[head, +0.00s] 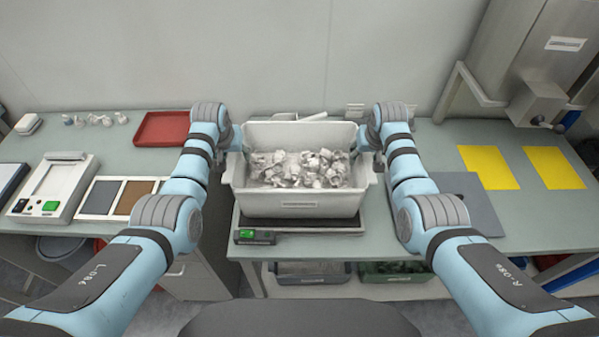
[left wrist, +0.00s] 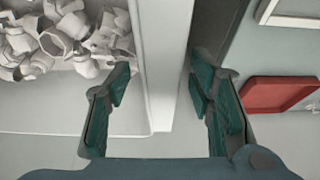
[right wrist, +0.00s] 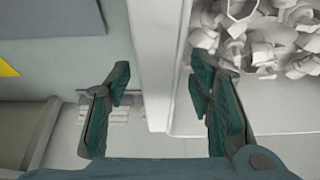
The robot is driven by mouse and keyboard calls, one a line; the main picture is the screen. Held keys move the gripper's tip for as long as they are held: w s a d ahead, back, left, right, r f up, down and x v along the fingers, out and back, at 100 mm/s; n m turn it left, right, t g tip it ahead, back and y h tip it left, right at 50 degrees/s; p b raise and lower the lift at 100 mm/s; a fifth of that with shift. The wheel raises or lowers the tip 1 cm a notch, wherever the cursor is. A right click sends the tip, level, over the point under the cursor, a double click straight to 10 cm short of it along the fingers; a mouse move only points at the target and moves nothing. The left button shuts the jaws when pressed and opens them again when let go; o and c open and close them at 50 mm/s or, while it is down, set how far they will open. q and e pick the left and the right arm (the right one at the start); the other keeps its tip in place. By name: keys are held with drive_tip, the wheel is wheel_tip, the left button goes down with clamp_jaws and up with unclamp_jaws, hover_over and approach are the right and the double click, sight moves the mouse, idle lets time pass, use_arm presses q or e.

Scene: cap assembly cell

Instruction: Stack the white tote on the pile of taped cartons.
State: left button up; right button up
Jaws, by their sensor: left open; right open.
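The white tote (head: 262,203) stands upright on the scale in the middle of the bench, filled with white cap-like parts. My left gripper (head: 235,140) is at its left side. In the left wrist view the open fingers straddle the tote's side wall (left wrist: 163,40), one inside and one outside. My right gripper (head: 366,140) is at the right side. In the right wrist view its open fingers straddle the opposite wall (right wrist: 155,50) in the same way. Neither gripper is closed on the wall. No pile of taped cartons shows in any view.
The scale (head: 340,230) has a green display. A red tray (head: 173,128) and a white device (head: 55,188) are on the left. A grey sheet (head: 468,205) and yellow squares (head: 484,166) lie on the right. Bins, including a green one (head: 395,275), sit below.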

use_arm(q)
drive_tip(key=shift+s, duration=0.1)
drive_tip(key=c, duration=0.3)
use_arm(e)
drive_tip(key=shift+s, duration=0.1)
drive_tip(key=c, duration=0.3)
use_arm(q)
drive_tip(key=shift+r, duration=0.1)
clamp_jaws()
use_arm(e)
drive_tip(key=shift+r, duration=0.1)
clamp_jaws()
